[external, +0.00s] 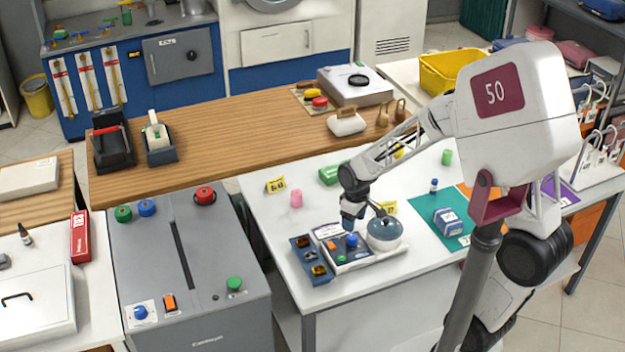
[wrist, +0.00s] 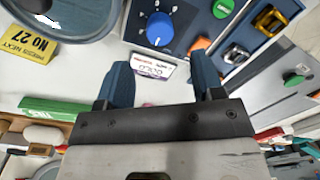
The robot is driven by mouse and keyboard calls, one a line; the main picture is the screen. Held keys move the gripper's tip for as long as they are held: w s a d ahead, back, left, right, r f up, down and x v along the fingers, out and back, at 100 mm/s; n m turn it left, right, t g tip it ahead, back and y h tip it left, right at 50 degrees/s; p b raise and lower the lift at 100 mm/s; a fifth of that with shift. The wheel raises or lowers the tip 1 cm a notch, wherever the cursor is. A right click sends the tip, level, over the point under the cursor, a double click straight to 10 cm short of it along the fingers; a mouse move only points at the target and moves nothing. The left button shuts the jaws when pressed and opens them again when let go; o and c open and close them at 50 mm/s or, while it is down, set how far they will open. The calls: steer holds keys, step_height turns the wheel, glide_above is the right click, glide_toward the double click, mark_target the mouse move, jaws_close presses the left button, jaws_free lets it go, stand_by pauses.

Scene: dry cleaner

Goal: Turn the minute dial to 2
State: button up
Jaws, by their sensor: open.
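My gripper (external: 353,214) is just above the dial in the external view. In the wrist view my gripper (wrist: 161,62) has its two blue fingers apart with nothing held, and the dial lies beyond the fingertips.
A lidded grey-blue pot (external: 384,232) stands close to the right of the dial. An orange button (external: 331,245) and a dark blue tray (external: 308,270) of small parts are to the left. A yellow number card (wrist: 38,44) and green box (external: 333,173) lie nearby.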

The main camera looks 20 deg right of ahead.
mark_target(352, 236)
steer(key=shift+a+f, duration=0.1)
steer(key=shift+f, duration=3.35)
steer(key=c, duration=0.9)
